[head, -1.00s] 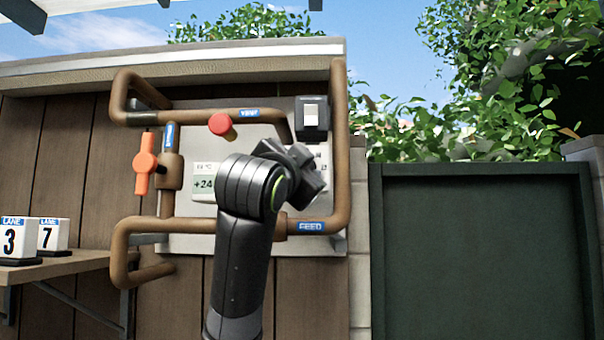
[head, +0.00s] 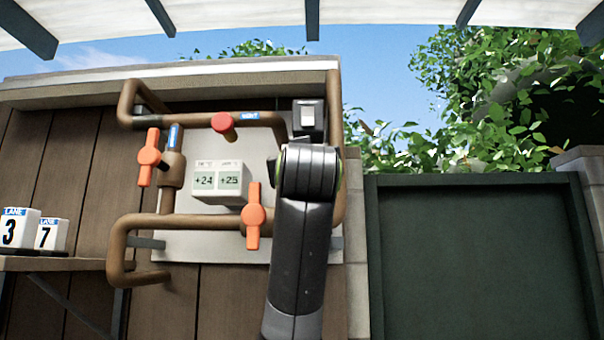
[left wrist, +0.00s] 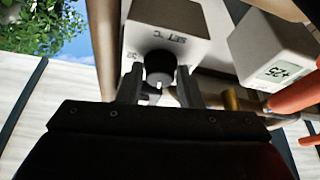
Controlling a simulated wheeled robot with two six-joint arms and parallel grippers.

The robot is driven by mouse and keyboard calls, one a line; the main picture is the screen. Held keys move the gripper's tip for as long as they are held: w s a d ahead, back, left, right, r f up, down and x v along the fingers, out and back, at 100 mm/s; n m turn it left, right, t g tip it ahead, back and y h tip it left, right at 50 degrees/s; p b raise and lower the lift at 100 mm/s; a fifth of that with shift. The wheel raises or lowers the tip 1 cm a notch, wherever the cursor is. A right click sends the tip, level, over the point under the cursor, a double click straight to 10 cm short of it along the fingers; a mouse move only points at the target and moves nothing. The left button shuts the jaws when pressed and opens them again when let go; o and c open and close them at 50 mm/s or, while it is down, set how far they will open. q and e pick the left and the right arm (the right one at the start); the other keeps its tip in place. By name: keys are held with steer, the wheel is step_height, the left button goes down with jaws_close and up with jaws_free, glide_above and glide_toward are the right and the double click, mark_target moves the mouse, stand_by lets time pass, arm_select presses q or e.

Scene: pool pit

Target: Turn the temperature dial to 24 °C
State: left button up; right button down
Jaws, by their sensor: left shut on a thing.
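The temperature dial (left wrist: 158,63) is a black round knob on a white box (left wrist: 170,22) marked SET °C in the left wrist view. My left gripper (left wrist: 160,76) is shut on the dial, with a finger on each side. A small pale mark shows on the dial's near edge. In the head view my left arm hides the dial and the fingers. The twin display (head: 218,182) reads +24 on its left half and +25 on its right half; its small headings are too blurred to read. My right gripper is not in view.
Brown pipes (head: 190,222) frame the panel. An orange valve handle (head: 254,216) stands close left of my arm, another orange handle (head: 149,157) farther left. A red knob (head: 222,123) is above the display. A switch box (head: 308,118) sits just above my wrist.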

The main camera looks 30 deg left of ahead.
arm_select(q)
steer(key=shift+w+d+r+n+g+y+p, duration=0.2)
steer(key=shift+n+g+p, duration=0.8)
steer(key=shift+n, duration=2.2)
steer(key=shift+s+a+r+n+g+y+p, duration=0.1)
steer(key=shift+n+g+y+p, duration=0.35)
steer(key=shift+n+g, duration=1.95)
steer(key=shift+w+d+r+n+g+y+p, duration=0.15)
steer(key=shift+n+g+p, duration=0.5)
steer(key=shift+n, duration=3.35)
steer(key=shift+s+t, duration=0.1)
steer(key=shift+t, duration=0.15)
steer(key=o, duration=1)
steer(key=shift+f, duration=0.1)
steer(key=shift+c, duration=0.2)
steer(key=b+v, duration=0.5)
steer(key=v, duration=1.2)
steer(key=shift+s+r, duration=0.15)
steer(key=shift+r, duration=0.05)
